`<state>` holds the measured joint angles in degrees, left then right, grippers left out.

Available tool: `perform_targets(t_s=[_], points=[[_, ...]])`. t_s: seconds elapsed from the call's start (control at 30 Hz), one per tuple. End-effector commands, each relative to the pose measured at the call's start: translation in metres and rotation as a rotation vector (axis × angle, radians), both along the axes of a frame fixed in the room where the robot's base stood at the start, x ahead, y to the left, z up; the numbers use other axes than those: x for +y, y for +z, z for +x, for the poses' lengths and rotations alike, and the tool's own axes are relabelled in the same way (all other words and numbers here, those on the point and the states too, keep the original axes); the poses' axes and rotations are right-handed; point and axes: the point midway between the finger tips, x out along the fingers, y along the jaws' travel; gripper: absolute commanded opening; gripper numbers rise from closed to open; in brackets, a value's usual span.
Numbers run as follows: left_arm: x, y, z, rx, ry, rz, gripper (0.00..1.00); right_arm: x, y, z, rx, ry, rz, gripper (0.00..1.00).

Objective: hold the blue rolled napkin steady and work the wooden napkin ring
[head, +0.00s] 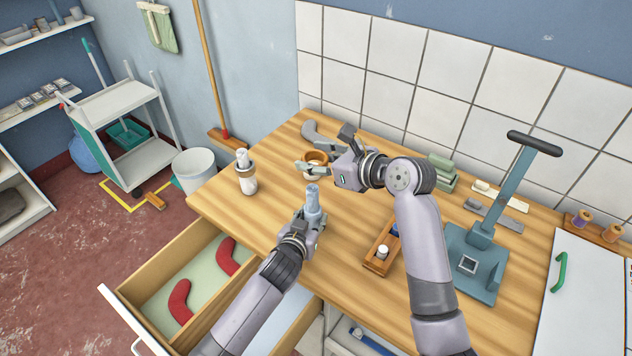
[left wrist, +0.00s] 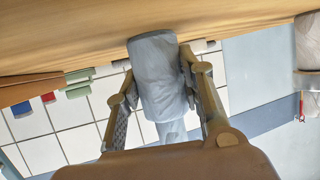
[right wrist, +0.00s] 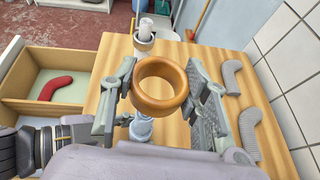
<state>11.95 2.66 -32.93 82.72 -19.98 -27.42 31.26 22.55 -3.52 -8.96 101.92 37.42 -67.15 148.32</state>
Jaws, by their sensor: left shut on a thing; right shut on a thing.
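The blue rolled napkin (head: 313,200) stands upright over the wooden table. My left gripper (head: 308,220) is shut on its lower part; the left wrist view shows the napkin (left wrist: 157,80) between both fingers. The wooden napkin ring (right wrist: 160,104) is an orange-brown band. My right gripper (right wrist: 163,95) is shut on it, a finger on each side, and the ring is empty. In the head view the ring is above and behind the napkin, apart from it. The right wrist view shows part of the blue napkin (right wrist: 141,130) beyond and below the ring.
A grey curved piece (head: 318,132) lies behind my right gripper. A wooden tray (head: 374,263) and a blue-grey press (head: 470,262) are to the right. An open drawer (head: 143,300) juts out at the front left.

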Motion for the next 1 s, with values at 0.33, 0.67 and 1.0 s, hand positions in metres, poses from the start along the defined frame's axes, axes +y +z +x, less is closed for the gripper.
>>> perform_targets(t_s=[0.33, 0.67, 1.0], points=[[0.0, -0.001, 0.0, 0.001, 0.0, 0.0, 0.08, 0.0, 0.041, 0.0, 0.001, 0.0, 0.001, 0.23], [0.0, 0.0, 0.0, 0.001, 0.0, 0.0, 0.39, 0.0, 0.042, 0.0, 0.0, 0.001, 0.0, 0.23], [0.0, 0.0, 0.0, 0.0, 0.0, 0.0, 0.59, 0.0, 0.041, 0.0, 0.0, 0.001, 0.0, 0.23]])
